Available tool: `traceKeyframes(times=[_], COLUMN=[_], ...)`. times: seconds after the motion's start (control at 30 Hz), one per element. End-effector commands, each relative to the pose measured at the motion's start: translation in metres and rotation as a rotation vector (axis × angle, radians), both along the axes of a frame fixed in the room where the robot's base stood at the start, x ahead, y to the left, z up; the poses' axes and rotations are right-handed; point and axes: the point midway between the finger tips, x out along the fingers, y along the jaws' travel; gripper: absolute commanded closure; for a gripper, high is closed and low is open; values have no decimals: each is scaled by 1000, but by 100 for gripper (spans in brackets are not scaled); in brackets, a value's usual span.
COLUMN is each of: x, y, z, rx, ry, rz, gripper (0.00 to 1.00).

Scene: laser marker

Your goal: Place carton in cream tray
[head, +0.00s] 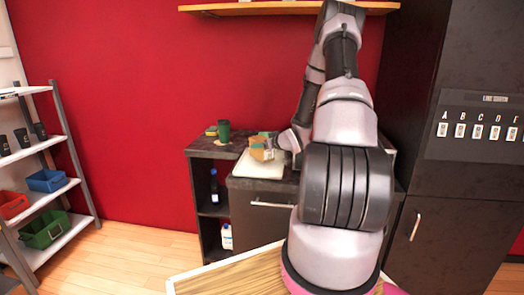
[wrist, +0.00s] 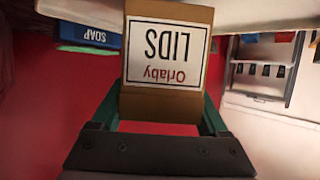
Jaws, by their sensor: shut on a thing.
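The carton is a brown box with a white label reading "Orlaby LIDS"; the carton (wrist: 166,102) fills the middle of the wrist view, upside down. My gripper (wrist: 160,118) is shut on it, with a green finger at each side. In the head view the carton (head: 259,154) is at the cream tray (head: 258,171), which lies on the dark counter. I cannot tell whether the carton's base touches the tray. My gripper (head: 279,145) reaches it from the right, and my arm hides part of the counter.
A green cup (head: 224,132) and a small yellow-green item (head: 211,131) stand on the counter left of the tray. A blue soap box (wrist: 90,35) shows in the wrist view. A dark cabinet (head: 412,215) stands right. A shelf with coloured bins (head: 46,181) is far left.

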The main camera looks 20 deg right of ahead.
Motion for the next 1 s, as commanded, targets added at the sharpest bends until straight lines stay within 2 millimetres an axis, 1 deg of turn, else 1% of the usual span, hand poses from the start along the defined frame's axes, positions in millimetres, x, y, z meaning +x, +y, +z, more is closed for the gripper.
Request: traceKeyframes(times=[0.03, 0.13, 0.47, 0.5, 0.53, 0.87, 0.93, 1.0], x=[0, 0, 0, 0, 0, 0, -4, -13], y=[0, 0, 0, 0, 0, 0, -1, -3], z=[-10, -21, -24, -24, -24, -22, -19, -16], rx=[3, 1, 0, 1, 0, 0, 1, 0], ry=[3, 0, -1, 0, 0, 0, 0, 0], rz=[0, 1, 0, 0, 0, 0, -1, -2], gripper=[93, 93, 93, 15, 10, 10, 10, 10])
